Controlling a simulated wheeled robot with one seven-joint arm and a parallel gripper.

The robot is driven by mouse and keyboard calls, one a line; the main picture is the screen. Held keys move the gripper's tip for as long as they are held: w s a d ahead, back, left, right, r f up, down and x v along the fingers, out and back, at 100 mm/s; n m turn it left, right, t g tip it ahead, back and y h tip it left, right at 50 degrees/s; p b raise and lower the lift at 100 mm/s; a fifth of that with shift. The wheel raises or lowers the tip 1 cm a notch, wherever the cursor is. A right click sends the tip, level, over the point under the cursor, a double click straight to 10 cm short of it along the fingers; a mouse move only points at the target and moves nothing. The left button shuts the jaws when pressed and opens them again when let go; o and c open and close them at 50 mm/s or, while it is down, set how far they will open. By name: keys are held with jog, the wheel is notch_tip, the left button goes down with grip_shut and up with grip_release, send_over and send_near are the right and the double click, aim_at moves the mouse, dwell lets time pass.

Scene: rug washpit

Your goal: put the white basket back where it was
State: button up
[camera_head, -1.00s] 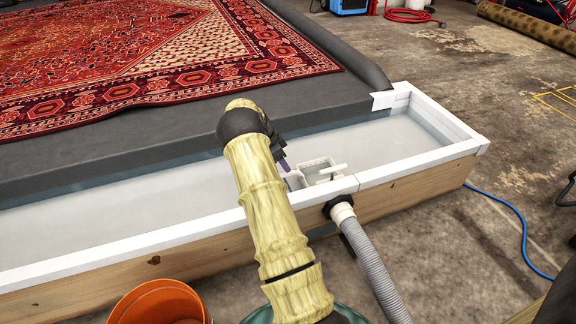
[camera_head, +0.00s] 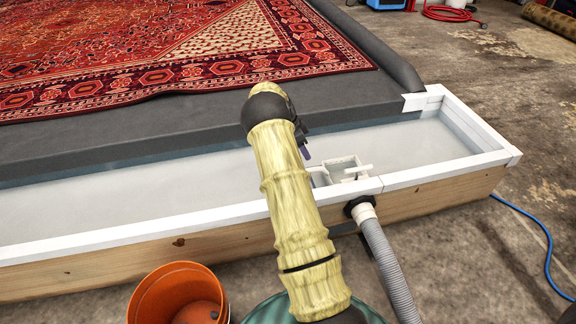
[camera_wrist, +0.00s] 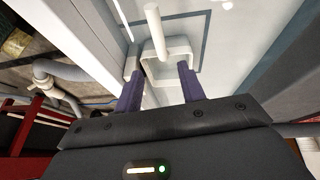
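The white basket (camera_head: 348,167) is a small open box with a white rod handle. It sits in the white trough, near the inside of the front wall by the hose fitting. In the wrist view the basket (camera_wrist: 178,82) is just beyond my fingers, with its rod handle pointing up the picture. My gripper (camera_wrist: 160,72) is open, its two purple fingers spread apart. One finger overlaps the basket in that view; whether it touches cannot be told. In the head view my gripper (camera_head: 306,153) is mostly hidden behind my arm, just left of and above the basket.
The trough's white rim (camera_head: 440,172) tops a wooden front board. A grey hose (camera_head: 385,255) leaves the front wall. An orange bucket (camera_head: 165,275) stands on the floor in front. A red patterned rug (camera_head: 180,60) lies on the dark platform behind.

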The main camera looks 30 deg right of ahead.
jog(key=s+a+r+n+t+y, duration=0.15)
jog(key=s+a+r+n, duration=0.3)
jog(key=a, duration=0.45)
jog(key=s+a+r+n+t+y, duration=0.1)
jog(key=s+a+r+n+t, duration=0.15)
jog(key=a+r+n, duration=0.45)
jog(key=s+a+r+n+t+y, duration=0.1)
jog(key=s+a+n, duration=0.8)
jog(key=s+a, duration=0.6)
jog(key=s, duration=0.3)
jog(key=shift+a+r, duration=0.25)
jog(key=shift+r, duration=0.05)
jog(key=shift+w+r+n+y, duration=0.1)
jog(key=shift+n+y, duration=0.15)
